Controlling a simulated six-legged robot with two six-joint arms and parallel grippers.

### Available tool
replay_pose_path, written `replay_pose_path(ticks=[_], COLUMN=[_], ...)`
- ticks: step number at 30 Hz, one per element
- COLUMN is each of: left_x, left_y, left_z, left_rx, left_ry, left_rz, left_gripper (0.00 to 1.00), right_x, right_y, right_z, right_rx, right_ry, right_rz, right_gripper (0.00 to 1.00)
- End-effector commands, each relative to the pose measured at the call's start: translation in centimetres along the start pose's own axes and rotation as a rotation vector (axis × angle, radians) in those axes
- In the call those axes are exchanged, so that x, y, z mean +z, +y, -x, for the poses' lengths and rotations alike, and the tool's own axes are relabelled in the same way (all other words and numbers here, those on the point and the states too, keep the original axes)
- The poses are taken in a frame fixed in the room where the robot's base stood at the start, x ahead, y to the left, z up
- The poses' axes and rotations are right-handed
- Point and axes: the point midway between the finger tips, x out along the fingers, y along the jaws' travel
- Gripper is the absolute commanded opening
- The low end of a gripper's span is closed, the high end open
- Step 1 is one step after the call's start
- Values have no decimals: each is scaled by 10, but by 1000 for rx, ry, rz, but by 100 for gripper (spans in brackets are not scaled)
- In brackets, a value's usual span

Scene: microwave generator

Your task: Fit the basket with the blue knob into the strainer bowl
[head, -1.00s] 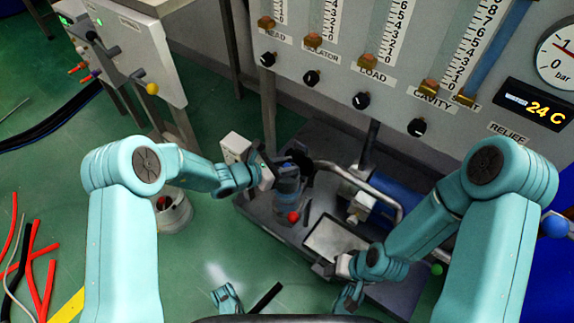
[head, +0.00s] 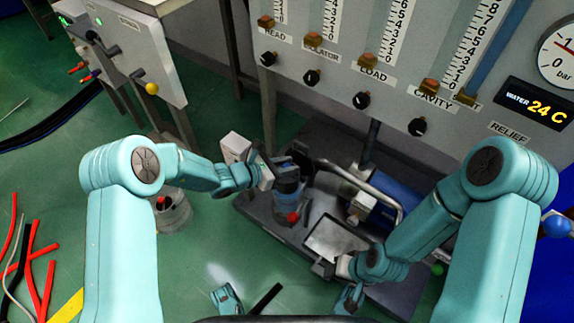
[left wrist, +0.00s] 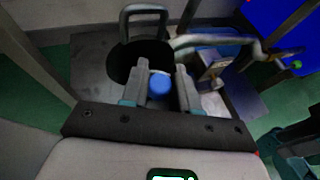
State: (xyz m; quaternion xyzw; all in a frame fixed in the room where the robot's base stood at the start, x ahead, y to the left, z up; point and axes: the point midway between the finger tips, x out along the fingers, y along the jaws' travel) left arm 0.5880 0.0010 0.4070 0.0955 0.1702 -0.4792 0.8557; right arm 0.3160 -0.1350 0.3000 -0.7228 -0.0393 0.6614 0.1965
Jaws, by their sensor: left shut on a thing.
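My left gripper (head: 276,168) is over the strainer bowl (head: 288,202), a blue-grey upright cylinder with a red knob (head: 293,217) low on its front. In the left wrist view the left gripper's two fingers (left wrist: 162,78) are shut on the blue knob (left wrist: 160,85) of the basket. The basket's body is mostly hidden under the knob and fingers. A dark round shape (left wrist: 120,62) lies below them; I cannot tell whether it is the bowl's mouth or the basket, nor how deep the basket sits. My right gripper (head: 343,266) is by the metal tray, its fingers unclear.
The bowl stands on a dark base plate (head: 262,212). The gauge panel (head: 330,85) rises behind.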

Motion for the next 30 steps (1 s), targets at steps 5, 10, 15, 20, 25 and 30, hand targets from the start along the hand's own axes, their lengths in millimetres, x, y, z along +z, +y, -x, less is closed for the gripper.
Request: replay_pose_path(ticks=[5,10,15,20,25,30], left_x=[0,0,-2,-6,-10,-14], left_y=[0,0,0,0,0,0], left_z=[0,0,-1,-3,-4,-6], left_rx=[0,0,0,0,0,0], left_ry=[-1,0,0,-1,-1,-1], left_rz=[-1,0,0,0,0,0], left_gripper=[0,0,0,0,0,0], right_x=[0,0,0,0,0,1], right_y=[1,1,2,3,4,5], right_z=[-2,-2,-4,-8,-11,-14], right_rx=[0,0,0,0,0,0], right_ry=[0,0,0,0,0,0], right_rz=[0,0,0,0,0,0], right_gripper=[43,43,43,43,43,43])
